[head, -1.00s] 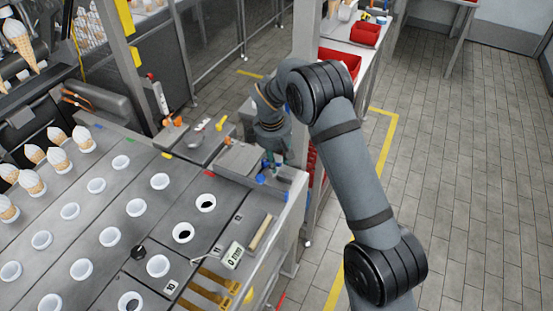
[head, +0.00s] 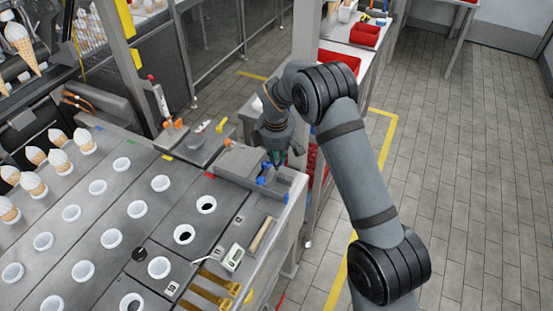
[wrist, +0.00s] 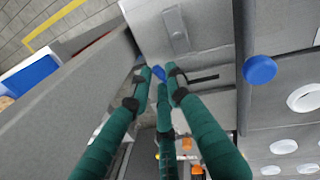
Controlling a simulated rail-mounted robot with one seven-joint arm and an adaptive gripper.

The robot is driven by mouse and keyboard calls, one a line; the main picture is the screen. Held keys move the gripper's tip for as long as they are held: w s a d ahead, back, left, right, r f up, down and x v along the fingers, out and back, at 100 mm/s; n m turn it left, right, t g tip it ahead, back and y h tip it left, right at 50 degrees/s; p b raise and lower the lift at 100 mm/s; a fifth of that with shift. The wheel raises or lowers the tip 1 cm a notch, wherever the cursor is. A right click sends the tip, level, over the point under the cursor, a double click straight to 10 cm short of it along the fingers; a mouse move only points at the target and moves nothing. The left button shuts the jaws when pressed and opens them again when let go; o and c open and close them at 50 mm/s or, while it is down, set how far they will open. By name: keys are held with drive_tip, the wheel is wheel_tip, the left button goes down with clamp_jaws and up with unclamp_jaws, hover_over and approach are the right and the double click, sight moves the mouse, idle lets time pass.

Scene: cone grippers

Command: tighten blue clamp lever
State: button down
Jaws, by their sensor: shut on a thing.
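My gripper (wrist: 158,80) has green, ribbed fingers with dark bands. In the wrist view its fingertips close around a small blue lever (wrist: 158,72) beside a grey wall. Most of the lever is hidden between the fingers. In the head view my gripper (head: 276,160) points down at the right end of the grey machine table, by a grey tray-like fixture (head: 285,184). Small blue parts (head: 261,181) show just below it. How far the lever is turned cannot be told.
White cup holders (head: 161,182) fill the table to the left. Open floor (head: 470,180) lies to the right.

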drive_tip(key=shift+w+n, duration=0.25)
drive_tip(key=shift+n, duration=0.65)
drive_tip(key=c, duration=1.6)
unclamp_jaws()
drive_tip(key=shift+c, duration=0.2)
